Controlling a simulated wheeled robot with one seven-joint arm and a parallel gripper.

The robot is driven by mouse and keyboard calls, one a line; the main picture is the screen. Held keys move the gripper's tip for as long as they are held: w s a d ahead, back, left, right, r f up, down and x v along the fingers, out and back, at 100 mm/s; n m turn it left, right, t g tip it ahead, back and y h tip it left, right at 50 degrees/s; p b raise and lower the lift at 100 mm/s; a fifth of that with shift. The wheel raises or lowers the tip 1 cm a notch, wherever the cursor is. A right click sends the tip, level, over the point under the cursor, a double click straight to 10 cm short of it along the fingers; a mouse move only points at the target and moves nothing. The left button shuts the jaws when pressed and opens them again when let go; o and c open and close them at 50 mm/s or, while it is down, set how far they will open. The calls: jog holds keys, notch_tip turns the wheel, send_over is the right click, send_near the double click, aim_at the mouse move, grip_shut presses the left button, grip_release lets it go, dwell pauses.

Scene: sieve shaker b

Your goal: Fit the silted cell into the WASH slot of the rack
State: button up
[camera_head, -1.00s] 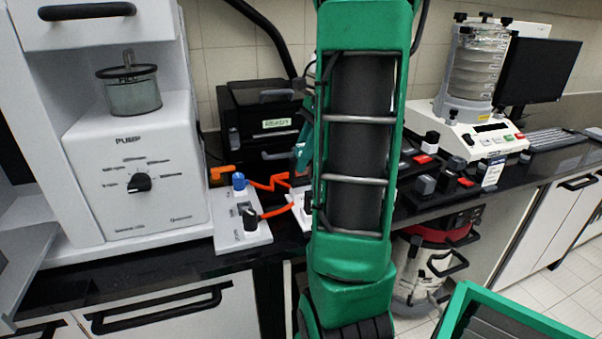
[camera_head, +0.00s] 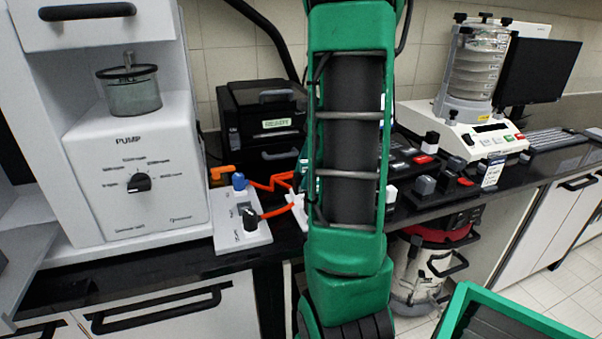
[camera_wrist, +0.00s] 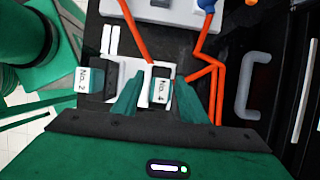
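In the wrist view, a small dark cell with a white "No. 4" label (camera_wrist: 160,90) lies between the two green fingers of my gripper (camera_wrist: 160,88). The fingertips are close to its sides, and I cannot tell whether they touch it. A second cell labelled "No. 2" (camera_wrist: 89,80) is to the left, outside the fingers. A white rack (camera_wrist: 128,72) is just beyond and beside the No. 4 cell. No WASH marking is readable, and I cannot tell which cell is silted or whether No. 4 sits in a slot. My arm hides most of this area in the head view.
Orange tubes (camera_wrist: 134,35) run close to the fingers from a white valve panel (camera_head: 241,222) with a blue knob. A black box reading READY (camera_head: 262,118) stands behind. The pump (camera_head: 138,180) is at left, the sieve shaker (camera_head: 470,125) at right.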

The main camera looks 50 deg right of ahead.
jog(key=shift+r, duration=0.1)
jog(key=v, duration=1.2)
jog(key=w+a+f+n+h, duration=0.15)
jog(key=a+f+n, duration=0.25)
jog(key=a+n, duration=0.75)
jog(key=s+a+f+n+g+h, duration=0.1)
jog(key=s+a+f+n, duration=0.2)
jog(key=s, duration=0.3)
jog(key=s+a+f+n+g+h, duration=0.1)
jog(key=s+a+f+n, duration=0.2)
jog(key=s+a+f, duration=0.3)
jog(key=shift+s, duration=0.5)
jog(key=shift+a, duration=0.1)
